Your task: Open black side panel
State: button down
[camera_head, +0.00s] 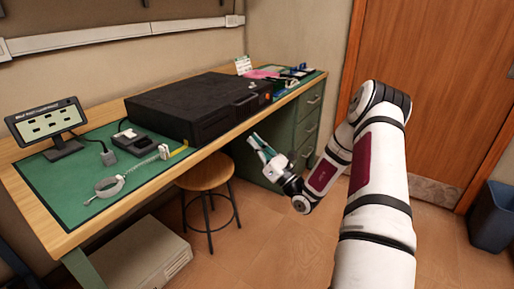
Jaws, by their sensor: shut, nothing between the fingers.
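A large flat black case (200,105) lies on the green mat of the workbench. Its long front side faces me and shows a small light-coloured mark and an orange-red spot near its right end. I cannot tell which part of it is a separate side panel, and no part of it visibly stands open. My gripper (257,143) is shut and empty. It is in front of the bench's front edge, below and to the right of the case, apart from it. My white arm reaches in from the lower right.
The workbench mat (70,195) holds a small screen (46,122), a black device (133,142), a cable with a grey ring, and several small items at the right end. A wooden stool (205,174) and green drawers (307,122) are below. A blue bin (491,218) stands right.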

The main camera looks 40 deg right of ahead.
jog(key=x, duration=0.2)
jog(key=r+b+x, duration=0.1)
jog(key=x, duration=0.5)
jog(key=shift+s+d+r+b, duration=0.25)
jog(key=shift+s+r+b, duration=0.05)
jog(key=shift+s+r, duration=0.05)
jog(key=shift+w+r, duration=0.15)
jog(key=shift+r, duration=0.4)
jog(key=shift+r, duration=0.15)
